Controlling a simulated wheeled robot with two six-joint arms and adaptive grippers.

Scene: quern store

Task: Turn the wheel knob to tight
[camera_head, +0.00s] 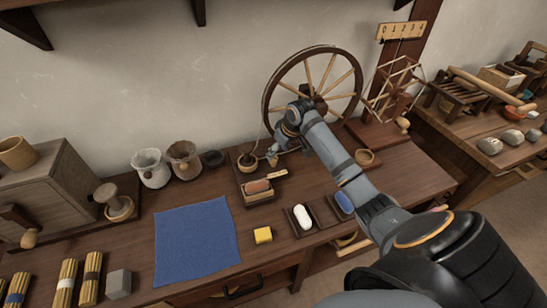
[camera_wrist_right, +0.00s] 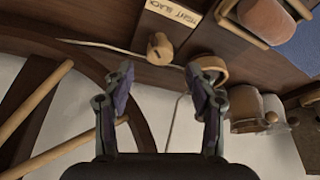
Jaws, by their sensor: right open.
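The wheel knob (camera_wrist_right: 160,48) is a small tan wooden knob with a dark mark on it, standing beside a pale label plate (camera_wrist_right: 178,12) that reads TIGHT and SLACK. In the head view the plate (camera_head: 277,175) lies on the bench below the large spoked wheel (camera_head: 358,90). My right gripper (camera_wrist_right: 160,88) is open, its two fingers apart, with the knob ahead between the lines of the fingers and not held. In the head view the right gripper (camera_head: 284,152) hangs in front of the wheel and partly hides that area. My left gripper is not in view.
A round wooden cup (camera_wrist_right: 210,68) stands close to the right finger in the wrist view. A pale cord (camera_wrist_right: 110,47) runs past the knob. A tray with a reddish block (camera_head: 258,187) and a blue cloth (camera_head: 197,240) lie nearer on the bench.

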